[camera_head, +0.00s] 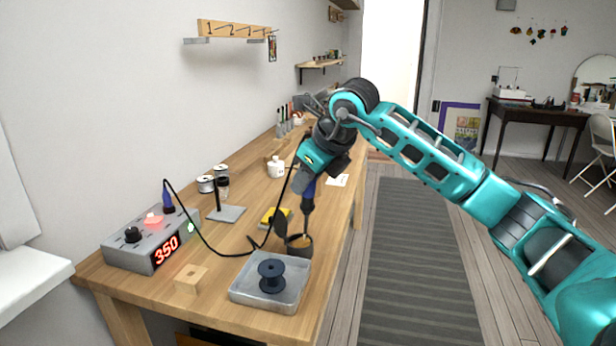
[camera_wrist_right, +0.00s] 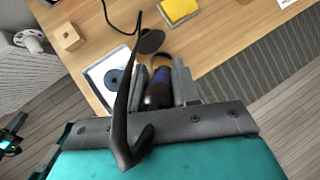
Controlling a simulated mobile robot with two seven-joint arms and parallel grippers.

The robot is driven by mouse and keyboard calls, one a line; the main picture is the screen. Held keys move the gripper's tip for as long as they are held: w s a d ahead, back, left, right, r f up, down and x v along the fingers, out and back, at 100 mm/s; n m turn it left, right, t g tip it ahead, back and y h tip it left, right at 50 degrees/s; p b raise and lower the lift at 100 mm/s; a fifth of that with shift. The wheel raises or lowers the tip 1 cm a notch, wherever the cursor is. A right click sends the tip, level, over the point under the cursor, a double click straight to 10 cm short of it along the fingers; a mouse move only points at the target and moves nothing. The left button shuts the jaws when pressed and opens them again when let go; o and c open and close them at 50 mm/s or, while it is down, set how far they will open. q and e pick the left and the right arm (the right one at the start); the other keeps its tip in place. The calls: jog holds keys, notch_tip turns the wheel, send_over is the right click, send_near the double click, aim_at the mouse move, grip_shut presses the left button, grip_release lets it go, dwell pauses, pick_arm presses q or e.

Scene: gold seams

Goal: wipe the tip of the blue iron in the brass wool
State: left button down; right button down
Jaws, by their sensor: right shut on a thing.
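My right gripper (camera_head: 309,178) is shut on the blue iron (camera_head: 308,194), which points down; the gripper also shows in the right wrist view (camera_wrist_right: 159,88) with the iron's dark blue handle (camera_wrist_right: 158,94) between its fingers. The iron's lower end is over the brass wool pot (camera_head: 299,246), a small round holder on the bench, also seen as a golden-brown rim (camera_wrist_right: 160,61) in the right wrist view. I cannot tell whether the tip touches the wool. The iron's black cord loops left to the station.
The soldering station (camera_head: 150,243) reading 350, a wooden block (camera_head: 190,279) and a small stand (camera_head: 227,214) are to the left.

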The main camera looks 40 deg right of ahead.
jog(key=shift+s+a, duration=0.4)
jog(key=shift+a, duration=0.1)
jog(key=shift+s+a, duration=0.25)
jog(key=shift+s, duration=0.05)
